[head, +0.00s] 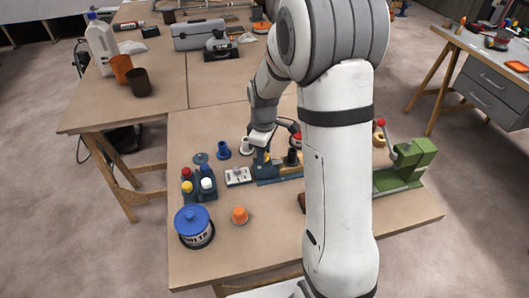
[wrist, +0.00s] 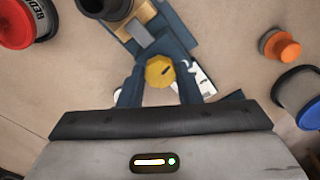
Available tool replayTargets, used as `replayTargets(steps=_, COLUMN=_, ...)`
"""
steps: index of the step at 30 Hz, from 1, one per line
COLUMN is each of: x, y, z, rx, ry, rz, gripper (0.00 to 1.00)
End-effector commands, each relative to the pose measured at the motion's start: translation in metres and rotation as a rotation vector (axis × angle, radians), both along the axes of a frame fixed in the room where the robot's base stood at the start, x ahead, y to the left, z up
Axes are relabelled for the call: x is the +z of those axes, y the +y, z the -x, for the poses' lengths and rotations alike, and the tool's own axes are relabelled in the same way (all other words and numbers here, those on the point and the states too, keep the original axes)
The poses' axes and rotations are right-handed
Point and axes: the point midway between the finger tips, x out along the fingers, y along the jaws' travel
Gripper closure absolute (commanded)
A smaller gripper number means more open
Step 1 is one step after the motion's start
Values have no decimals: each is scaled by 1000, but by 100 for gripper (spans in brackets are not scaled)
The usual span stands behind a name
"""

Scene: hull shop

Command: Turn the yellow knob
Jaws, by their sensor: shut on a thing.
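The yellow knob (wrist: 160,72) sits between the fingertips of my gripper (wrist: 160,82) in the wrist view. It is roughly round with flat facets and has a dark mark on its face. My gripper is shut on it, one blue-grey finger on each side. The knob belongs to a blue device (head: 268,176) on the near table. In the head view my gripper (head: 262,146) reaches down onto that device, and only a little yellow shows there. My arm hides part of the table to the right.
A white switch plate (head: 237,177) lies left of the device. A blue-lidded tin (head: 194,227), an orange knob (head: 239,215) and a rack of coloured bottles (head: 199,186) stand nearby. A green machine (head: 408,163) stands at the right. The table's front is mostly clear.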

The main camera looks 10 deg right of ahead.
Motion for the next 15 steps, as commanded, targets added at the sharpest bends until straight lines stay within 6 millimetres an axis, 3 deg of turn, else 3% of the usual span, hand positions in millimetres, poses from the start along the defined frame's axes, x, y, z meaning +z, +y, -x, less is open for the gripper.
replayTargets(steps=15, x=0, y=0, z=-1, rx=-490, ry=-3, rz=0, gripper=92)
